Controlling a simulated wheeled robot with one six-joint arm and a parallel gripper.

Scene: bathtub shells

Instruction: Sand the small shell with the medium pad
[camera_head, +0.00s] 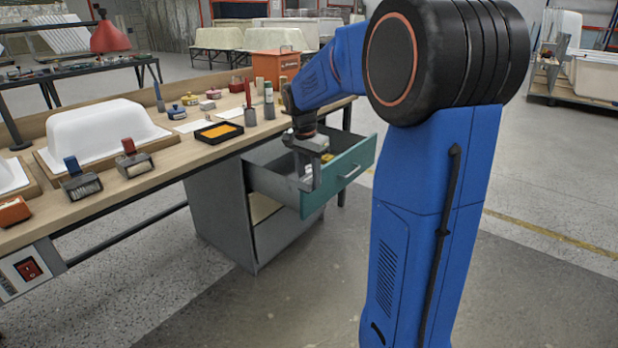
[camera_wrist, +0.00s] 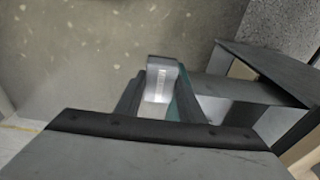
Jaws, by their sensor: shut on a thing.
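My gripper (camera_head: 309,184) is over the open teal-fronted drawer (camera_head: 341,176), close to its front panel. I cannot tell whether this block is the medium pad. The drawer holds whitish and yellow things, partly hidden by my gripper. A white tub-shaped shell (camera_head: 100,130) lies on a wooden board on the workbench. Part of another white shell (camera_head: 10,176) shows at the left edge.
An orange box (camera_head: 276,68) stands at the back end. The drawer juts out from the grey cabinet (camera_head: 222,213). The floor in front is clear.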

